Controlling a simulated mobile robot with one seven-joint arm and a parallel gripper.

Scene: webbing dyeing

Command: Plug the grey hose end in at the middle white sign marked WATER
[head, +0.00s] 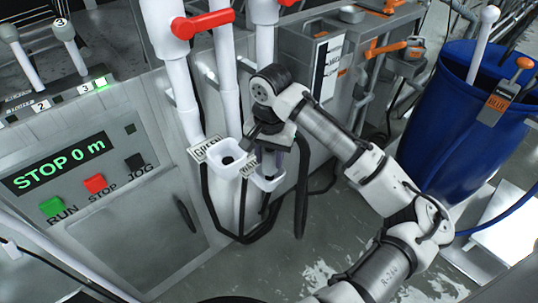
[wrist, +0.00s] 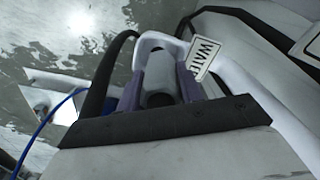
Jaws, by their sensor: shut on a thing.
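My gripper (head: 270,157) is shut on the grey hose end (wrist: 158,70), between its two purple fingers. In the wrist view the hose end stands in front of a white cup-shaped socket (wrist: 150,38). The white WATER sign (wrist: 204,58) is right beside that socket. In the head view the sign (head: 249,165) is partly hidden by my gripper, and the socket (head: 270,184) lies just below the fingers. The hose end looks over or within the socket's rim. I cannot tell whether it is seated.
Another white socket (head: 230,160) with a sign reading partly GREE (head: 206,149) is just to the left. Black hoses (head: 302,190) hang around the sockets. White pipes with red handles (head: 203,23) rise behind. A blue barrel (head: 440,140) stands at the right.

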